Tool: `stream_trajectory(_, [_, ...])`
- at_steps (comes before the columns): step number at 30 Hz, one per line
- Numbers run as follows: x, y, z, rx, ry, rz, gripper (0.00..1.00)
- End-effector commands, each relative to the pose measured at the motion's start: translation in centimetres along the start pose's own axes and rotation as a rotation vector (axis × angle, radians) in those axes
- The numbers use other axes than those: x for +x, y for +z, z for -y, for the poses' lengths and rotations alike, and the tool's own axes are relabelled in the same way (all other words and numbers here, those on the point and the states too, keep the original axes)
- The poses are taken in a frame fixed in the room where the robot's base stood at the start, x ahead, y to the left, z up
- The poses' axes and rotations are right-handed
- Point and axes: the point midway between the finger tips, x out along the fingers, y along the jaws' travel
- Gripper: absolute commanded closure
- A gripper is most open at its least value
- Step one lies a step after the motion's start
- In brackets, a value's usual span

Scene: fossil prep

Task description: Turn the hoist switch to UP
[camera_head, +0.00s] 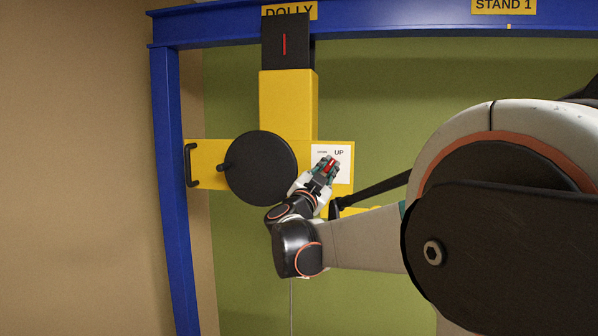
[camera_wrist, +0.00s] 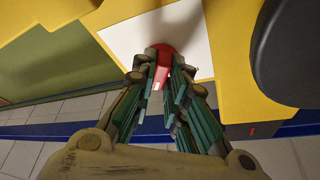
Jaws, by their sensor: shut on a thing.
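The hoist switch is a red knob (camera_wrist: 164,56) on a white plate (camera_wrist: 130,38). In the head view the plate (camera_head: 345,174) is fixed to the right part of the yellow hoist body, with "UP" printed at its upper right and a smaller, unreadable label to the left of that. My gripper (camera_head: 328,165) is at the plate, below the labels. In the wrist view my gripper (camera_wrist: 166,78) is shut on the red knob, with a green-grey finger on each side. The fingers hide part of the knob, and I cannot tell which label it points to.
A black round disc (camera_head: 262,168) with a crank knob is left of the plate, close to my wrist. A black handle (camera_head: 190,165) is at the far left of the yellow body (camera_head: 289,100). A blue beam (camera_head: 400,22) runs above, with a blue post (camera_head: 172,180) at left.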

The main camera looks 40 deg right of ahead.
Motion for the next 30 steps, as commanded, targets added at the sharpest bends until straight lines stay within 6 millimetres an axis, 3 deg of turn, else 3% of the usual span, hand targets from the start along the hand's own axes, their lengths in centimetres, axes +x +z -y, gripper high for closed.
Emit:
stream_trajectory(17, [-0.02,0.01,-0.02,0.027,0.011,0.000,1.00])
stream_trajectory(18, [-0.02,0.01,-0.02,0.027,0.011,0.000,0.78])
stream_trajectory(20, [-0.01,0.01,-0.01,0.027,0.011,0.000,0.67])
stream_trajectory(30, [-0.13,0.00,0.02,0.026,0.010,0.000,0.67])
